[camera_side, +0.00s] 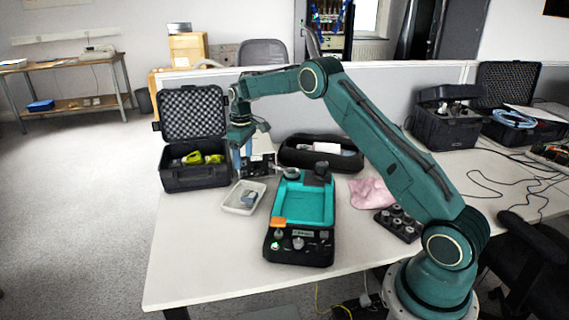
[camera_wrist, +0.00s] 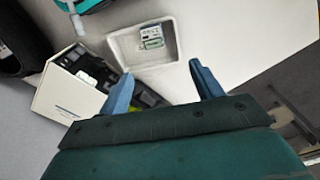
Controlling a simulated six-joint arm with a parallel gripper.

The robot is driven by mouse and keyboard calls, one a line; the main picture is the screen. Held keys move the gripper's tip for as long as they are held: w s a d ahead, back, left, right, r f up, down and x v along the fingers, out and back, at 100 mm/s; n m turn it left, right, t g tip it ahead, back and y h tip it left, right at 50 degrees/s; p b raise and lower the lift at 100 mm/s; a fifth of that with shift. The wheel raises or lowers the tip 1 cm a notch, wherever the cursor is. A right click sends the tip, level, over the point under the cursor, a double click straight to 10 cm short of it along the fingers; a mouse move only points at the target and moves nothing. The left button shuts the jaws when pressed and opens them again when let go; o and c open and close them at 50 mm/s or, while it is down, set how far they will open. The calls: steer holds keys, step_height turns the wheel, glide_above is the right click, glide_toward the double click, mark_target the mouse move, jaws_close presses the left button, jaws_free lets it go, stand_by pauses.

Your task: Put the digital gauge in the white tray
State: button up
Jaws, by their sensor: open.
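The white tray (camera_side: 236,211) stands on the table left of the teal device; it also shows in the wrist view (camera_wrist: 117,48). A small grey device with a pale display, apparently the digital gauge (camera_side: 250,199), lies inside the tray, and it shows in the wrist view (camera_wrist: 151,38). My gripper (camera_side: 242,163) is behind the tray and above the table in the side view. In the wrist view its two blue fingers (camera_wrist: 162,86) are spread apart with nothing held between them. The gauge lies beyond the fingertips, clear of both.
A teal and black device (camera_side: 301,205) stands right of the tray. An open black case (camera_side: 195,178) with yellow-green items is left, and a black pouch (camera_side: 320,152) is behind. A small black-and-white box (camera_wrist: 66,92) sits close to one finger. The table's front left is clear.

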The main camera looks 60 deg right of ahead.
steer(key=s+a+r+m+t, duration=0.1)
steer(key=s+a+r, duration=0.6)
steer(key=r, duration=0.4)
steer(key=s+a+r+t, duration=0.2)
steer(key=s+a+r, duration=0.3)
steer(key=s+r, duration=0.45)
steer(key=s+a+m+t, duration=0.1)
steer(key=s+a, duration=0.2)
steer(key=s, duration=0.9)
steer(key=s+a+f+t, duration=0.1)
steer(key=s+a, duration=0.3)
steer(key=s, duration=0.9)
steer(key=shift+m, duration=0.4)
steer(key=shift+w+f, duration=0.1)
steer(key=shift+c, duration=0.3)
